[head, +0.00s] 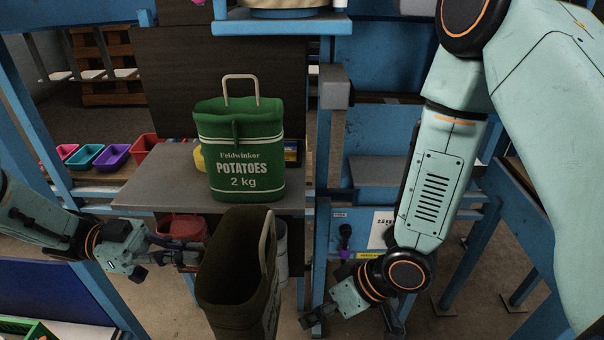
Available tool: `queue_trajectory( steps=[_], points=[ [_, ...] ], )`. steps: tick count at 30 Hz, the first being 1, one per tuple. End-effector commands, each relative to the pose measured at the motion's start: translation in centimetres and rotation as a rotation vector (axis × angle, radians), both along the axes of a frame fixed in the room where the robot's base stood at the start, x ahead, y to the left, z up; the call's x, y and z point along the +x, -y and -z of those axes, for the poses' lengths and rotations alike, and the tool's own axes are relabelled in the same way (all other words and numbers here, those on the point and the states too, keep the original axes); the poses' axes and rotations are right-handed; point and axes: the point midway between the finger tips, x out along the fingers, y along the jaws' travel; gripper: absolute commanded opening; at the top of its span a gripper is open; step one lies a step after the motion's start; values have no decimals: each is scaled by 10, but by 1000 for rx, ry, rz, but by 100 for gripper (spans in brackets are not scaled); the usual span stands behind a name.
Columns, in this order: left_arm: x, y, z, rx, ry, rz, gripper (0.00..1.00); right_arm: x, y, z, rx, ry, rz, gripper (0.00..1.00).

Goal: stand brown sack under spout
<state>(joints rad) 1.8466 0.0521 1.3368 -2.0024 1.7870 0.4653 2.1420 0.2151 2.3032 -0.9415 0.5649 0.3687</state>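The brown sack (238,312) is upright with its mouth open toward me, in front of the grey table at the bottom centre. Its inside looks dark and empty. A pale handle (268,242) stands at its right rim; its base is cut off by the frame. My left gripper (198,256) is at the sack's left rim and looks shut on it; its fingertips are partly hard to make out. My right gripper (352,322) is low, right of the sack, fingers spread apart and empty. I cannot make out a spout.
A green potato sack (240,172) stands on the grey table (150,192) behind the brown sack. Coloured bins (115,154) line a shelf at left. A blue frame post (322,150) rises right of the table. A blue shelf (280,26) is above.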

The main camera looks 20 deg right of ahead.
Motion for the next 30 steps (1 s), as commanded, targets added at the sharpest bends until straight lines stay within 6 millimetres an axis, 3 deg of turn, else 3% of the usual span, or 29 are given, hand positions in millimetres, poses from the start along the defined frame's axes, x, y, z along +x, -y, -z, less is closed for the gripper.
queue_trajectory(
  steps=[6, 18, 24, 30],
  points=[
    [0, 0, 0, 0, 0, 0, 0, 40, -5, -50, 40, 140, -160, 31],
    [0, 0, 0, 0, 0, 0, 0, 92, 6, -144, -10, 396, -446, 31],
    [0, 0, 0, 0, 0, 0, 0, 106, 4, -198, -26, 488, -563, 31],
    [0, 0, 0, 0, 0, 0, 0, 105, 3, -231, -35, 510, -635, 31]
  ],
)
